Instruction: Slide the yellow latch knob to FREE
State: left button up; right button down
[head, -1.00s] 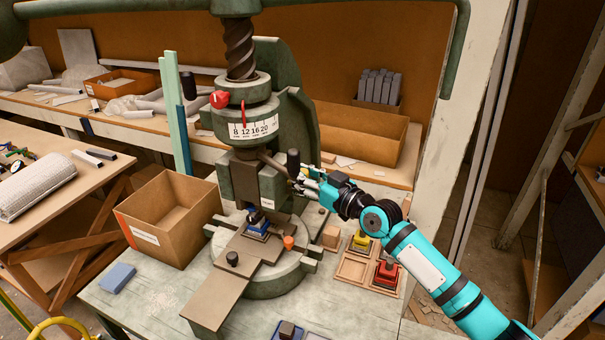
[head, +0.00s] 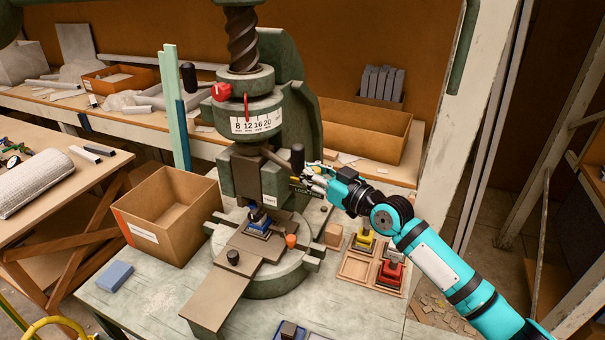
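My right gripper (head: 309,178) comes in from the right, at the right side of the green fly press (head: 309,117). Its fingertips are close to the press body, just below and right of a black-knobbed lever (head: 298,157). They are too small to tell whether they are open or shut, or touching anything. A dark label with pale letters (head: 303,191) shows just below the fingers. I cannot clearly make out the yellow latch knob; the fingers cover part of that area. My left gripper is not in view.
A blue-based part (head: 258,224) sits on the press slide under the ram. An orange knob (head: 291,241) is right of it. A wooden tray (head: 354,267) with yellow and red pieces lies right of the press. A cardboard box (head: 165,222) stands left.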

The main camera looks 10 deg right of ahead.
jog(key=shift+s+f, duration=0.15)
jog(key=shift+f, duration=0.5)
jog(key=c, duration=1.8)
grip_release()
jog(key=shift+s+d, duration=0.15)
jog(key=shift+d, duration=0.15)
jog(key=o, duration=0.5)
jog(key=shift+s+d+r, duration=0.5)
jog(key=shift+s+d, duration=0.05)
jog(key=shift+s, duration=0.15)
jog(key=shift+c, duration=0.2)
jog(key=shift+s+d, duration=0.1)
jog(key=shift+w+a, duration=0.2)
jog(key=shift+w, duration=0.1)
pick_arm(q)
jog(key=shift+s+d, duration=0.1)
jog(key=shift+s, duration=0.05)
pick_arm(e)
jog(key=v, duration=1.2)
jog(key=shift+s, duration=0.15)
